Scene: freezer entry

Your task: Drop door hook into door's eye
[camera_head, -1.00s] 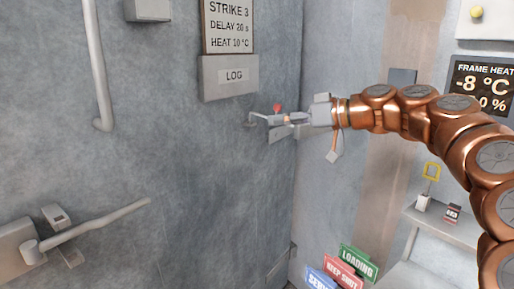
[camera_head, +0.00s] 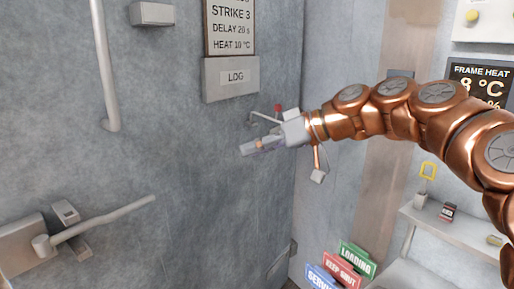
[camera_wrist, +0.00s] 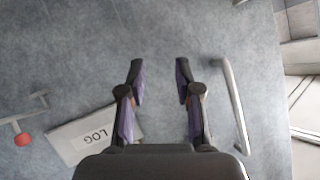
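The hook (camera_head: 262,116) is a thin grey bar on the grey door (camera_head: 190,170), below the LOG box, with a red knob at its upper right. Its left end bends down close to the door surface. I cannot make out the eye, or whether the hook's tip sits in it. My gripper (camera_head: 250,149) is just below and in front of the hook, hiding part of its right side. There the red knob (camera_wrist: 22,139) shows at lower left, clear of the fingers.
The LOG box (camera_head: 231,84) sticks out above the hook. A vertical pull handle (camera_head: 99,65) and a lever handle (camera_head: 100,220) are on the door to the left. A shelf (camera_head: 455,228) with small items and coloured signs (camera_head: 340,270) are at lower right.

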